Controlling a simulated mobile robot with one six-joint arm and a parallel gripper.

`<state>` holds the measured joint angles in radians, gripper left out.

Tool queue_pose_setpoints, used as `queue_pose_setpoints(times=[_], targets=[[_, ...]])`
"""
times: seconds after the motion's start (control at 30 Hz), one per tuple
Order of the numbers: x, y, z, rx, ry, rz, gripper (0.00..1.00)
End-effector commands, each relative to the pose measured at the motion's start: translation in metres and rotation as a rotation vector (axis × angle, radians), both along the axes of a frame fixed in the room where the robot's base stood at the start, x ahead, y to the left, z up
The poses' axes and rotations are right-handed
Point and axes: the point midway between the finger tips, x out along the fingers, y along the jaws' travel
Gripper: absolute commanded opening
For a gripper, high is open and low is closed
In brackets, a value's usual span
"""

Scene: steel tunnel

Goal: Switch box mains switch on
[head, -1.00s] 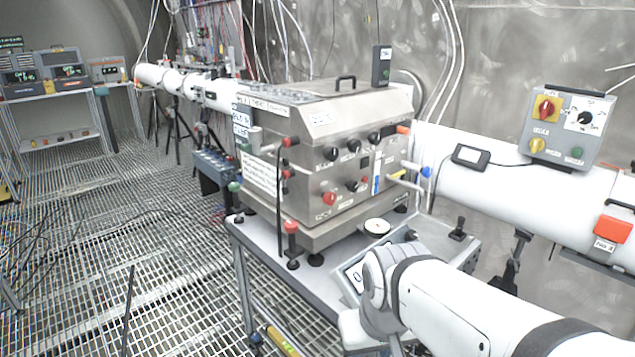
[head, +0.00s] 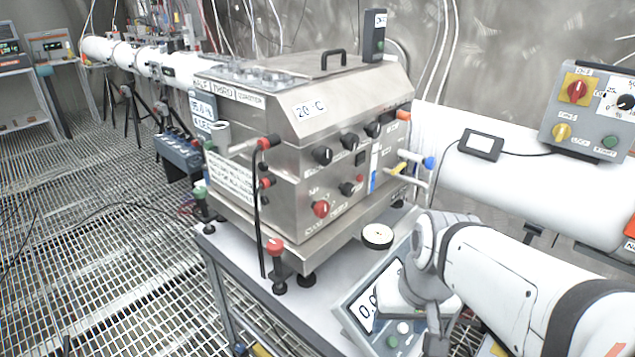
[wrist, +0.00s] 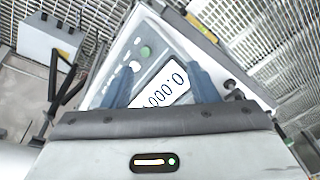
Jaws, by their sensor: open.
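The grey switch box (head: 552,128) sits on the white pipe at the right of the head view, its right edge cut off by the frame. A red rotary switch on a yellow plate (head: 577,90) is at its upper left, with the knob roughly upright. Its label is too small to read.
A steel apparatus (head: 335,190) with knobs and side handles stands on a grey cart (head: 225,245). The scale (head: 367,300) with its digital display lies at the cart's right, close to my gripper. A small black display (head: 482,145) is on the pipe (head: 510,195). Grating floor is open at left.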

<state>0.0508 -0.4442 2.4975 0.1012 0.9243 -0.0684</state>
Motion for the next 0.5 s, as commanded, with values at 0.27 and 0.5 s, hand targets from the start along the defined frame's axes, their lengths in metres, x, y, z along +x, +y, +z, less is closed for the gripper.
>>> queue_pose_setpoints(times=[0.27, 0.5], targets=[[0.012, 0.065, -0.018, 0.496, 0.322, -0.382, 0.59], [0.074, 0.11, 0.0, 1.015, 0.571, -0.78, 0.59]])
